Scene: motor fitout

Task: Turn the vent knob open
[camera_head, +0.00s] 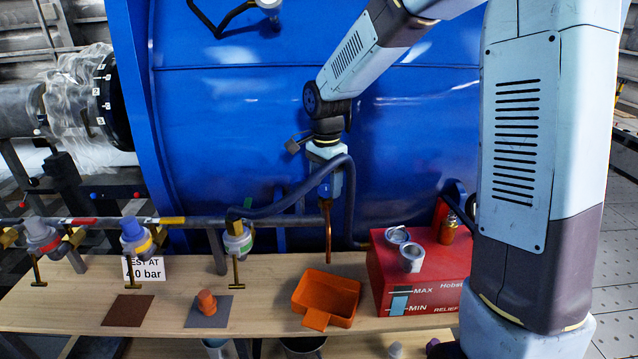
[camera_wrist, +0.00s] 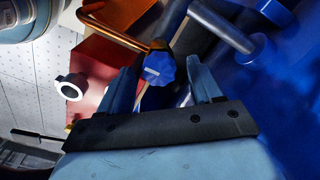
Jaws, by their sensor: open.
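The vent knob, a blue faceted knob with a pale mark on its face, shows in the wrist view (camera_wrist: 159,69), at the top of a bent copper pipe (camera_wrist: 115,33). In the head view a small blue part below my gripper looks like the same knob (camera_head: 323,189), above the hanging copper pipe (camera_head: 328,235). My gripper (camera_wrist: 161,70) is open, pointing down, with one finger on each side of the knob in the wrist view. I cannot tell whether the fingers touch it. My gripper (camera_head: 328,172) partly hides it in the head view.
A dark hose (camera_head: 290,205) curves close beside my gripper. A large blue tank (camera_head: 240,110) stands behind. On the wooden bench (camera_head: 260,275) are an orange tray (camera_head: 338,287), an orange plug (camera_head: 207,302) and a red box (camera_head: 440,268) with cups. Capped valves (camera_head: 133,235) line the left.

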